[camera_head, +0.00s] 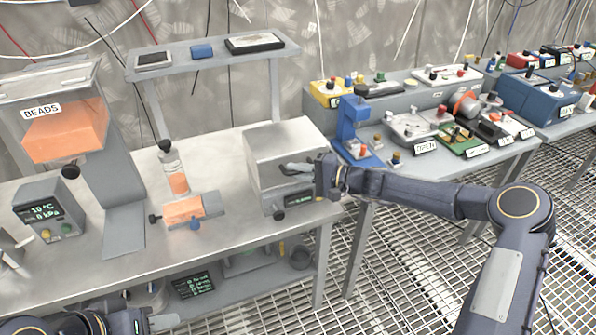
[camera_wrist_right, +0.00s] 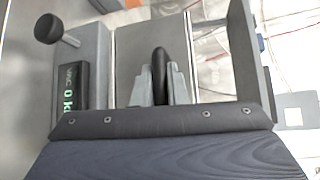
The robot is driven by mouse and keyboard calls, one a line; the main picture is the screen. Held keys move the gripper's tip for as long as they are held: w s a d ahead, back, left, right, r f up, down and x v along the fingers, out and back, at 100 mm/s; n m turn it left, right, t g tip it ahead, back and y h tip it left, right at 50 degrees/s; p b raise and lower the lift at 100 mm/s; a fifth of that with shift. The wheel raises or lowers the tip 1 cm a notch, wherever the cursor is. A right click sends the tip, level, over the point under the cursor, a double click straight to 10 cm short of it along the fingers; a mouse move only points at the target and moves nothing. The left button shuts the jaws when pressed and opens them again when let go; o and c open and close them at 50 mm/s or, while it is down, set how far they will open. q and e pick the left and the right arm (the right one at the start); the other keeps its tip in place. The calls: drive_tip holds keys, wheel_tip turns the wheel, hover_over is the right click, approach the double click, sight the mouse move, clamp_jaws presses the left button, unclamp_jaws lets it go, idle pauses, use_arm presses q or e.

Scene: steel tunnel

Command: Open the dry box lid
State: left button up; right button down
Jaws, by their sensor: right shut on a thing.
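The dry box (camera_head: 262,182) is a grey metal box on the right end of the bench. Its pale lid (camera_head: 285,138) lies closed on top. My right gripper (camera_head: 291,169) reaches the box's front from the right. In the right wrist view its fingers (camera_wrist_right: 161,86) are shut on a dark upright handle (camera_wrist_right: 160,60). A small green-lit display (camera_wrist_right: 70,88) and a black knob (camera_wrist_right: 48,28) sit beside it on the box. My left gripper (camera_head: 163,322) is low at the bottom left, away from the box; whether its fingers are open is unclear.
A bead hopper (camera_head: 65,130), a small gauge unit (camera_head: 48,210) and a bottle (camera_head: 172,170) stand left of the box. A shelf (camera_head: 210,50) stands behind. A second bench (camera_head: 440,170) with several devices is at right. Grating floor (camera_head: 400,260) lies in front.

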sight(289, 147)
drive_tip(key=shift+r+p, duration=0.35)
drive_tip(key=shift+p, duration=0.1)
drive_tip(key=shift+m+g+h, duration=0.7)
drive_tip(key=shift+m+h, duration=0.1)
drive_tip(key=shift+m, duration=0.1)
drive_tip(key=w+r+p, duration=0.2)
drive_tip(key=r, duration=0.1)
drive_tip(key=w+a+r+p, duration=0.1)
drive_tip(key=w+r+p, duration=0.1)
drive_tip(key=w+a+r+p, duration=0.1)
drive_tip(key=w+r+p, duration=0.1)
drive_tip(key=r, duration=0.1)
drive_tip(key=shift+r+p, duration=0.35)
drive_tip(key=shift+p, duration=0.05)
drive_tip(key=shift+w+a+r, duration=0.25)
drive_tip(key=shift+w+r, duration=0.3)
drive_tip(key=shift+w, duration=0.2)
